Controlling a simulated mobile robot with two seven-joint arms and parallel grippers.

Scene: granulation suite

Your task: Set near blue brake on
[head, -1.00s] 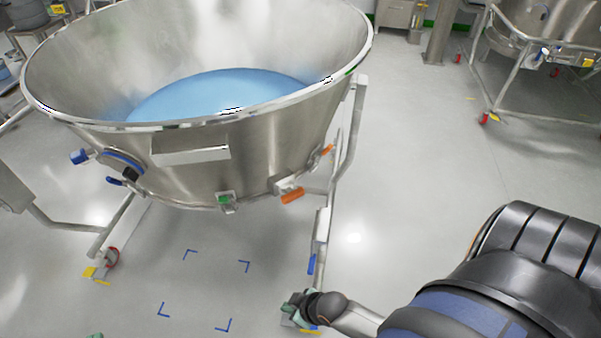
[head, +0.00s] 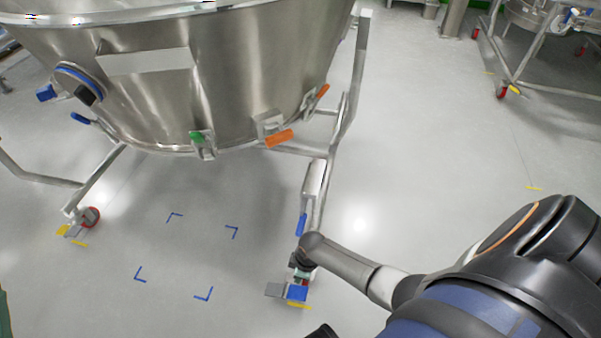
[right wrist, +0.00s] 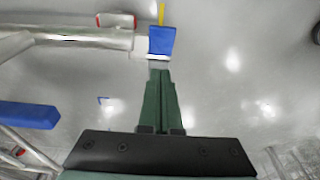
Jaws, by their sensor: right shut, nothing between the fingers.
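The near blue brake (head: 297,292) is a small blue pedal at the caster on the foot of the vessel's near right leg. It also shows in the right wrist view (right wrist: 162,41), beside a red wheel (right wrist: 117,20). My right gripper (head: 301,274) is low at this caster, partly hidden by its own wrist in the head view. In the right wrist view its green fingers (right wrist: 160,72) are together and empty, with their tips just short of the pedal. I cannot tell whether they touch it. My left gripper is not seen.
The large steel vessel (head: 240,75) stands on a tubular frame (head: 333,150). A blue handle (head: 301,224) is on its right leg, close to my wrist. Another caster (head: 90,217) with a yellow pedal is at left. Blue corner marks lie on clear floor. Another framed vessel is back right.

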